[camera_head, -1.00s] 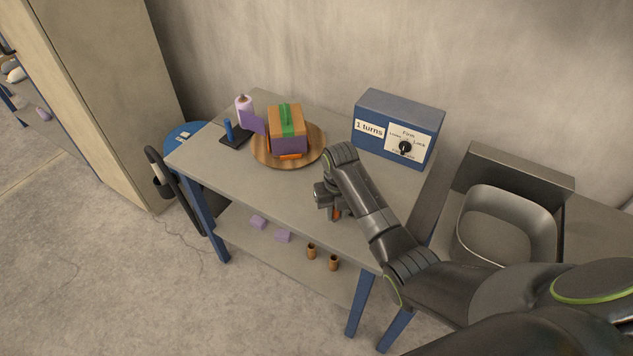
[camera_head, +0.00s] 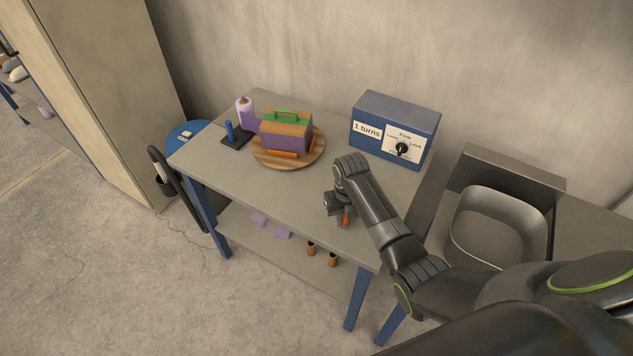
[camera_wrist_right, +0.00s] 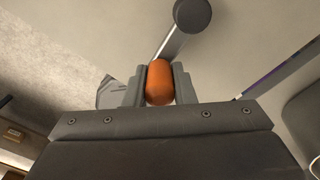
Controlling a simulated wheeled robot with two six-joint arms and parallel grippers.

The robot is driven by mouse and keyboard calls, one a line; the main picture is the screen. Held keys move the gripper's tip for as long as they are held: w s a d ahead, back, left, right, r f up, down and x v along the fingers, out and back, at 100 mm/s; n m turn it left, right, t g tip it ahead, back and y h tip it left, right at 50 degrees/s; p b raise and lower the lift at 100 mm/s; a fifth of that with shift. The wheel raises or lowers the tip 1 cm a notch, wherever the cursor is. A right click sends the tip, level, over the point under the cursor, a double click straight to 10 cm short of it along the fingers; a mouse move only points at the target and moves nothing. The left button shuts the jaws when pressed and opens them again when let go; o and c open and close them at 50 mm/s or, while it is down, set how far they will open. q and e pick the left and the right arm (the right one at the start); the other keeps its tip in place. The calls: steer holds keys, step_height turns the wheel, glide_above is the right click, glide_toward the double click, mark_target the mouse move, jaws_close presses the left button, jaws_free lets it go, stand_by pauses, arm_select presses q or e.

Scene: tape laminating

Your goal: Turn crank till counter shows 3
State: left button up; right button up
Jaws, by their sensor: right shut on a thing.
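My right gripper (camera_head: 343,213) is low at the front edge of the table, shut on an orange crank handle (camera_head: 346,221). In the right wrist view the handle (camera_wrist_right: 159,84) sits between both fingers, and a grey crank arm (camera_wrist_right: 178,38) runs from it to a round dark hub (camera_wrist_right: 192,14). The counter label (camera_head: 367,129) on the blue box (camera_head: 395,115) reads "1 turns". A purple, brown and green block (camera_head: 286,138) with a green handle stands on a round wooden turntable (camera_head: 318,153). My left gripper is out of view.
A purple bottle-like roll (camera_head: 246,113) and a blue post on a black base (camera_head: 236,140) stand left of the turntable. A dial (camera_head: 402,149) is on the box front. Purple blocks and brown cups lie on the lower shelf (camera_head: 290,258). A grey chair (camera_head: 500,225) stands right.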

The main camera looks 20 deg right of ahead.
mark_target(354, 229)
steer(key=shift+w+d+r, duration=0.1)
steer(key=shift+w+r, duration=0.15)
steer(key=shift+s+d+p, duration=0.2)
steer(key=shift+d+p, duration=0.25)
steer(key=shift+s+d+f+b, duration=0.15)
steer(key=shift+d+f+b, duration=0.15)
steer(key=shift+b, duration=0.35)
steer(key=shift+s+d+r+b, duration=0.1)
steer(key=shift+s+d+b, duration=0.2)
steer(key=shift+d+b, duration=0.35)
steer(key=shift+s+d+r, duration=0.1)
